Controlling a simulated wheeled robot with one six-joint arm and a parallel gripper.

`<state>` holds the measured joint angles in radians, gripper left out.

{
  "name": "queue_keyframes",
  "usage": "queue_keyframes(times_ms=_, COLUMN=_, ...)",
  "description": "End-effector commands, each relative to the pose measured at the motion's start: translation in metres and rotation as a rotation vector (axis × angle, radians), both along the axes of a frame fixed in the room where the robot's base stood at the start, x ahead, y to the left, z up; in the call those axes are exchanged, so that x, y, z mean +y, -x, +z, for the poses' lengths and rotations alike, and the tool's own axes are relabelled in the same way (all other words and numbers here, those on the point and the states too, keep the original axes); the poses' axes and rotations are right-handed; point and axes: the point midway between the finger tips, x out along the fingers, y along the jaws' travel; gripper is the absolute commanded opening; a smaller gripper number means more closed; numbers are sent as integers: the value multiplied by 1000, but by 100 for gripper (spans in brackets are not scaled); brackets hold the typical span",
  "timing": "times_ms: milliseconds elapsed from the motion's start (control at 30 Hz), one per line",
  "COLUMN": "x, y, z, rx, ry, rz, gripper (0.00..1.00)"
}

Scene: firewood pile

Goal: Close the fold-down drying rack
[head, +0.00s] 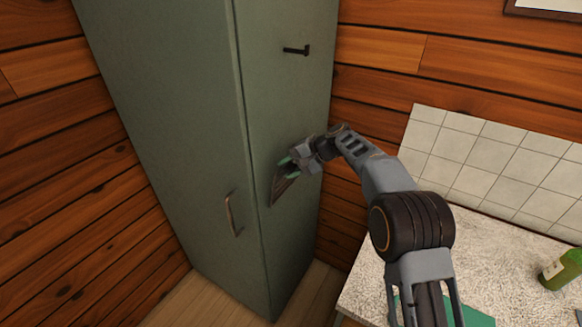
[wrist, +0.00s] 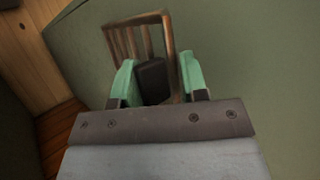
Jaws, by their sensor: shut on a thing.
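The drying rack (head: 284,187) is a small brown slatted wooden frame on the side face of the tall green cabinet (head: 185,120). In the wrist view its frame and slats (wrist: 144,20) show just beyond my fingers. My gripper (head: 288,164) is at the rack, in front of the cabinet side. In the wrist view the teal fingers of my gripper (wrist: 157,72) are shut on a dark block (wrist: 152,82) at the rack's near edge. The rack's far side and its hinge are partly hidden; its exact angle to the cabinet is hard to tell.
A dark hook (head: 297,50) sticks out of the cabinet side above the rack. A curved handle (head: 233,214) is on the cabinet front. A speckled counter (head: 480,262) with a green bottle (head: 562,269) lies at the right. Wooden walls stand close behind.

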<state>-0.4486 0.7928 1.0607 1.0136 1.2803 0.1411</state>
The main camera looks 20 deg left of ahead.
Motion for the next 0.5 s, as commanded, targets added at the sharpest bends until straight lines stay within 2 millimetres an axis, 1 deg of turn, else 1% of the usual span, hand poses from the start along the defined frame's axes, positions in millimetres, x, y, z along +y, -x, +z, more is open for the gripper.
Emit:
queue_keyframes(times_ms=433, x=2, y=0, z=0, rx=-1, ry=0, rz=1, gripper=0)
queue_keyframes(times_ms=467, x=2, y=0, z=0, rx=-1, ry=0, rz=1, gripper=42)
queue_keyframes(times_ms=500, x=2, y=0, z=0, rx=-1, ry=0, rz=1, gripper=46)
